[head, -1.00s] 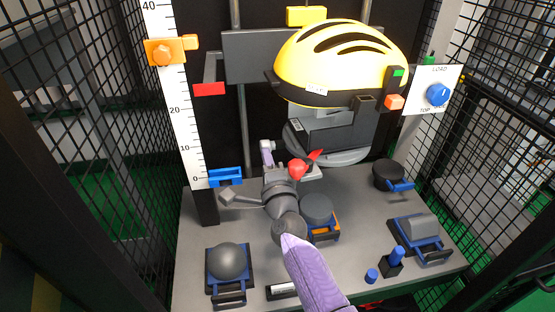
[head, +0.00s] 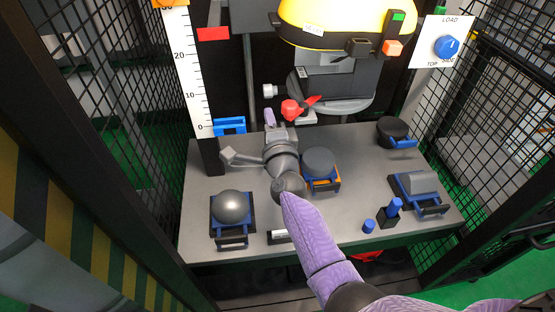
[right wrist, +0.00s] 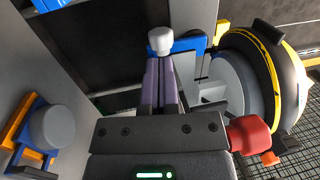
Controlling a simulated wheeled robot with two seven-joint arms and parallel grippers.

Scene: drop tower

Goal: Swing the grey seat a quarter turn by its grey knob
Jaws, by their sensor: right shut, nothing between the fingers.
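The grey knob (head: 270,90) sticks out to the left of the grey seat (head: 340,84) under the yellow helmet. My right gripper (head: 269,112) is just below and in front of the knob, with a small gap in the head view. In the right wrist view the pale knob (right wrist: 160,40) shows beyond the tips of my purple fingers (right wrist: 160,62). The fingers are together with nothing between them. My left gripper is out of view.
A red lever (head: 292,108) sits close to the right of my right fingers. The helmet (head: 345,22) hangs above. Several anvils stand on the grey table, including a round one (head: 320,162) beside my right arm. Black mesh walls (head: 95,90) enclose both sides.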

